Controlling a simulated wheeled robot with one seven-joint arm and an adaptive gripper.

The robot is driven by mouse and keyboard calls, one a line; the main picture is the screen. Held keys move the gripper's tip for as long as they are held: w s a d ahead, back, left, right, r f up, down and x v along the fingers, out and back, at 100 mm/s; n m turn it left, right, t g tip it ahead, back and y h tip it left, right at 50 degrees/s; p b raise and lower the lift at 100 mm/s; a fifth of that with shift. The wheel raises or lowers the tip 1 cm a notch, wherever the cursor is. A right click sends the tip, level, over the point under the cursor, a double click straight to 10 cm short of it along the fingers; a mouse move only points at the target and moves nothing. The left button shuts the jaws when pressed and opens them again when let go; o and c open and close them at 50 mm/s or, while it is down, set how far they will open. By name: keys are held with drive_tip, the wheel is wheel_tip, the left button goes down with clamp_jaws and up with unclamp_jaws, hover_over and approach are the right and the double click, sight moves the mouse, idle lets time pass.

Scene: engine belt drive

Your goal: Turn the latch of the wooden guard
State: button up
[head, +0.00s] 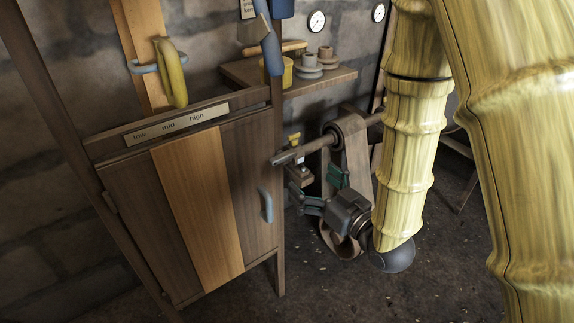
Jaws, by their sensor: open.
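The wooden guard (205,205) is a door-like front of dark boards with one lighter board in the middle. An upright blue-grey piece (266,205), which looks like its latch or handle, sits near the guard's right edge. My gripper (314,190) is to the right of the guard, with its green fingers spread and nothing seen between them. In the picture a gap separates the fingers from the blue-grey piece. How far apart they are in depth I cannot tell.
A strip marked low, mid, high (176,125) runs above the guard, below a yellow-handled lever (173,75). A belt on a roller (353,135) stands behind my gripper. A shelf (335,77) holds small pots. The floor below the guard looks clear.

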sight(285, 159)
drive_tip(key=b+x, duration=0.5)
drive_tip(key=x, duration=0.5)
idle(0.3)
drive_tip(key=shift+c, duration=0.4)
